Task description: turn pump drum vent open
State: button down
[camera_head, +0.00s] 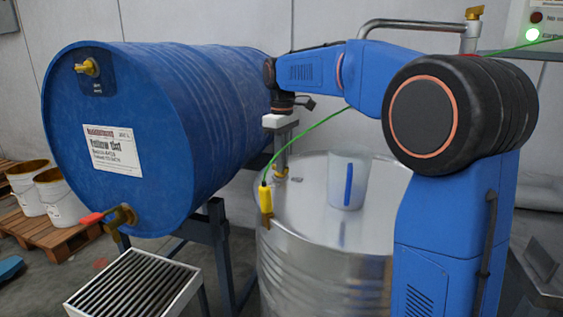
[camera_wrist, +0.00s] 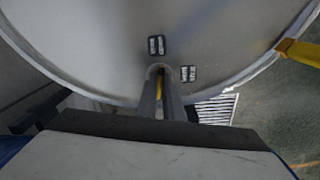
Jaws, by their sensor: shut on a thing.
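The steel pump drum (camera_head: 325,235) stands upright in the middle of the head view, and its grey lid (camera_wrist: 105,45) fills much of the wrist view. My gripper (camera_head: 281,170) reaches down to the lid near the drum's left rim. In the wrist view my gripper (camera_wrist: 160,82) is shut on the small yellow vent handle (camera_wrist: 159,88), which shows as a strip between the fingers. The fingers hide most of the vent, so its setting cannot be told. Two small dark labels, one above (camera_wrist: 156,45) and one to the right (camera_wrist: 188,73), lie by the vent.
A yellow clamp (camera_head: 265,198) with a green cable grips the drum's rim close to my gripper. A clear jug (camera_head: 348,180) stands on the lid. A blue drum (camera_head: 150,110) lies on a stand at left, above a grated tray (camera_head: 133,285). Pails (camera_head: 60,195) stand at far left.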

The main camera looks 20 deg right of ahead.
jog(key=shift+n, duration=1.2)
jog(key=c, duration=1.9)
grip_release()
notch_tip(320, 180, up, 17)
jog(key=shift+r, duration=0.2)
